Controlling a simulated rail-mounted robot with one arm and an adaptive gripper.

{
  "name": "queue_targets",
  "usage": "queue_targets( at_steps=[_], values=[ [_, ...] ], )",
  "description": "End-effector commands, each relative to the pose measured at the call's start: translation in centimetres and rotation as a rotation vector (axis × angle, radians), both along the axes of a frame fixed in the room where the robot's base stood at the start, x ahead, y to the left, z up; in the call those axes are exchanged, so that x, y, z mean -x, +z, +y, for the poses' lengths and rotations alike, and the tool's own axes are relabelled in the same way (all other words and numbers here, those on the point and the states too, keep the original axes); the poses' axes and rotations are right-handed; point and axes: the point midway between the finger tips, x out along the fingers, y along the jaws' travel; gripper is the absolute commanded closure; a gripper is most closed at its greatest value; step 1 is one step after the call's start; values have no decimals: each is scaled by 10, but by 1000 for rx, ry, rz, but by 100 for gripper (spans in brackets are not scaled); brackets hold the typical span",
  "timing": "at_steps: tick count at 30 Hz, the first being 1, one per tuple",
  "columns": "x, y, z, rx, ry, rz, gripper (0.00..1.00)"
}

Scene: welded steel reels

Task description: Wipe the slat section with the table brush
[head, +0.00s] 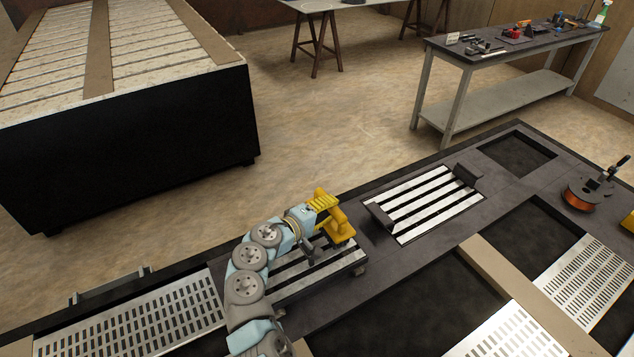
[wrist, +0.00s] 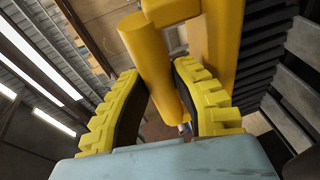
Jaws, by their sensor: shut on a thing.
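My gripper (head: 324,203) has yellow ridged fingers and is shut on the handle of a yellow table brush (head: 342,234). In the wrist view, the round yellow brush handle (wrist: 150,62) lies between the two fingers of my gripper (wrist: 158,72), with more yellow brush body behind it. The brush is over the far right part of a slat section (head: 318,262) with pale metal slats and dark gaps. My arm and the brush hide part of these slats.
A second slatted panel (head: 430,203) with black end brackets lies to the right. An orange spool (head: 578,199) stands at the far right. Perforated plates (head: 140,325) and open recesses (head: 520,163) break up the dark bench. A workbench with tools (head: 515,40) stands behind.

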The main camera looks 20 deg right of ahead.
Motion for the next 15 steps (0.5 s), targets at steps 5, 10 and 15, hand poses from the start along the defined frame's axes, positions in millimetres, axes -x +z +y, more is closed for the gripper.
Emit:
queue_targets(
  at_steps=[5,10,15],
  values=[
    [-12,-5,0,-5,-3,-3,100],
    [-20,-4,-2,-5,-7,0,100],
    [-27,-4,-2,-4,-11,-2,100]
  ],
)
